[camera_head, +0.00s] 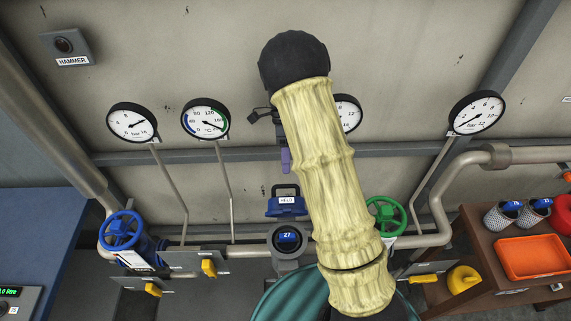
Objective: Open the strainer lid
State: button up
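A blue block with a dark handle (287,206) and a white tag reading "HELD" sits on the pipe line at the centre; it looks like the strainer lid. Just below it is a grey round body (289,256) with a blue face marked "27", probably the strainer. My gripper (285,160) shows only as a dark piece with a narrow purple finger pointing down, above the handle and apart from it in the picture. My pale yellow arm hides the rest, so its opening and any second finger cannot be seen.
A blue valve wheel (122,231) is at left and a green one (385,216) at right, partly behind my arm. Yellow handles (209,267) sit low on the pipes. Several gauges (206,120) hang on the wall. A brown bench at right holds an orange tray (500,260).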

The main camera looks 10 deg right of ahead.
jog(key=shift+r+p, duration=0.3)
jog(key=c, duration=0.7)
notch_tip(320, 180, up, 10)
jog(key=p, duration=0.9)
jog(key=shift+f+p, duration=0.25)
jog(key=shift+p, duration=0.05)
grip_shut()
jog(key=shift+f, duration=0.15)
